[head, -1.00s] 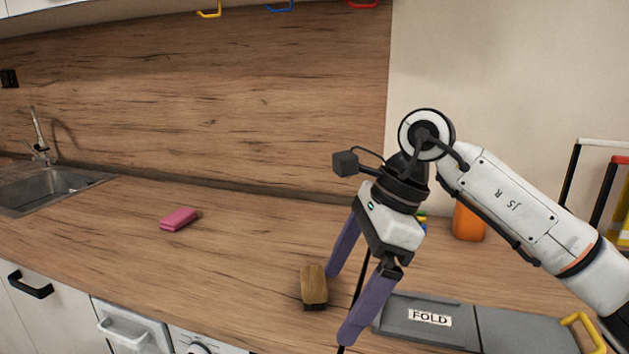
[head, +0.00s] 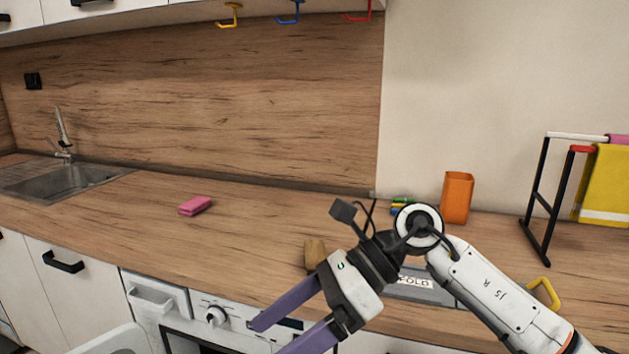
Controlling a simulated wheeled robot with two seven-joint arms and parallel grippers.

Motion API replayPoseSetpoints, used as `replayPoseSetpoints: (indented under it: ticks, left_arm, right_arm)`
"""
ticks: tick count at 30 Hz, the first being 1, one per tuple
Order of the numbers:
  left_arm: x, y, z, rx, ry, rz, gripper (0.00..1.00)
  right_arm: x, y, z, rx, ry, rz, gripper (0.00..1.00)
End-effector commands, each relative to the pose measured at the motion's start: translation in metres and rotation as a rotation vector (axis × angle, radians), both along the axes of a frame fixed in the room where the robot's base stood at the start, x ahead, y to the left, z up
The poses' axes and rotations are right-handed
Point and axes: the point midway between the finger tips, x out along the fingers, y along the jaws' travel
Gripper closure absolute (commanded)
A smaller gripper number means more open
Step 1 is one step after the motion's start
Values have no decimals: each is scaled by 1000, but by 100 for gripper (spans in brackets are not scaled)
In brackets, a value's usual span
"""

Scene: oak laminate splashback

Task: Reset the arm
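My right gripper (head: 289,331) comes in from the right and hangs in front of the counter's front edge, over the oven front. Its two purple fingers are spread apart, with nothing between them. The wooden-backed brush or block (head: 315,253) lies on the counter just behind the gripper, partly hidden by it. My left gripper does not show.
A grey board marked FOLD (head: 415,284) lies behind my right arm. An orange cup (head: 457,198), a rack with a yellow towel (head: 607,187) and a pink sponge (head: 195,205) stand or lie on the counter. The sink (head: 65,182) is at left.

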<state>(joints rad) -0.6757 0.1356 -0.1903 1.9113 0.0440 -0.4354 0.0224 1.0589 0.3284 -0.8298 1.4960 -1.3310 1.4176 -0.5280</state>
Motion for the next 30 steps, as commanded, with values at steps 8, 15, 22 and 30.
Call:
replayPoseSetpoints:
  ticks: [8,15,22,30]
  left_arm:
    - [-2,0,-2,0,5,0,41]
    - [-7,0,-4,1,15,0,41]
    - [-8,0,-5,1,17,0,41]
    - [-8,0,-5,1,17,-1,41]
  right_arm:
    - [-16,38,25,546,579,-245,4]
    - [41,-21,-6,1009,1294,-682,4]
    - [56,-116,-146,1295,1945,-1184,4]
    - [-34,-193,-312,-1247,-2166,1503,4]
